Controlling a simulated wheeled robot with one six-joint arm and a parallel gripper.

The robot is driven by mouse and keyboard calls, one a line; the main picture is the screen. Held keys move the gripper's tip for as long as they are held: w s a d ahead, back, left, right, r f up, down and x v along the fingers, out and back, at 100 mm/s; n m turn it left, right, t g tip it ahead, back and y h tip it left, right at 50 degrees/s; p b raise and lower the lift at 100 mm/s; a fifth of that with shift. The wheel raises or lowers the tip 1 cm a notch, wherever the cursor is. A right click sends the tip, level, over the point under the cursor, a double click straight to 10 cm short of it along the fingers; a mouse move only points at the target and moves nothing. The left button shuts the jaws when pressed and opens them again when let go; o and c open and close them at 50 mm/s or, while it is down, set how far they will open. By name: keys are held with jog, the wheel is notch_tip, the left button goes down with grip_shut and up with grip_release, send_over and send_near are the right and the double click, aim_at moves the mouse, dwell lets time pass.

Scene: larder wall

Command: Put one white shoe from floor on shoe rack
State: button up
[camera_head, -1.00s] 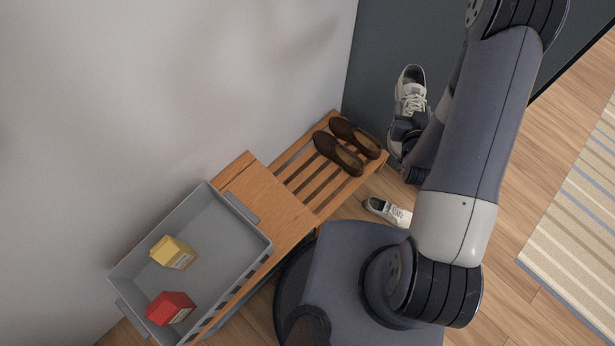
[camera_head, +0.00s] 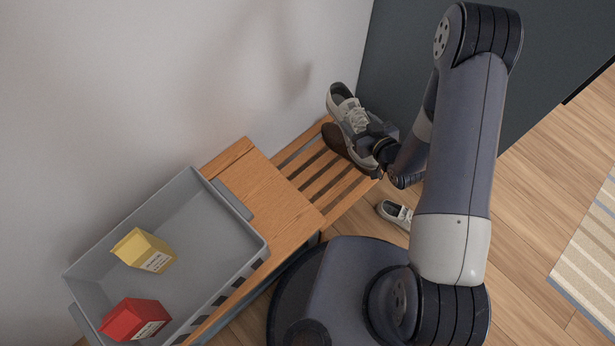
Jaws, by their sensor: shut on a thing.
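A white shoe (camera_head: 347,107) with laces is held by my gripper (camera_head: 368,140) above the far end of the slatted wooden shoe rack (camera_head: 318,178). My gripper is shut on it near its lower right end; the fingertips are partly hidden. The held shoe covers much of the brown shoes (camera_head: 338,146) on the rack, and I cannot tell whether it touches them. A second white shoe (camera_head: 393,211) lies on the wood floor beside the rack, partly hidden by my arm.
A grey crate (camera_head: 190,205) with a yellow carton (camera_head: 144,250) and a red carton (camera_head: 137,319) stands on the solid wooden top (camera_head: 262,190) left of the slats. The nearer slats are bare. A white wall is behind; a striped rug (camera_head: 590,240) lies at right.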

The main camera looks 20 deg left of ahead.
jog(key=shift+s+a+f+n+g+y+b, duration=0.7)
jog(key=shift+s+a+f+n+g+b, duration=1)
jog(key=shift+f+b, duration=2.5)
jog(key=shift+s+a+f+n+g+y+b, duration=0.9)
jog(key=shift+a+f+b, duration=1.65)
jog(key=shift+f, duration=3.15)
jog(key=shift+s+a+f+n+g+y+b, duration=0.5)
jog(key=shift+s+a+f+n+g+b, duration=1.05)
jog(key=shift+f+b, duration=2.75)
jog(key=shift+w+a+f, duration=0.1)
jog(key=shift+a+f, duration=0.1)
jog(key=shift+f, duration=0.9)
jog(key=o, duration=1.4)
jog(key=p+v, duration=0.4)
jog(key=v, duration=0.6)
jog(key=o, duration=0.3)
jog(key=shift+d+r, duration=0.15)
jog(key=shift+d, duration=0.2)
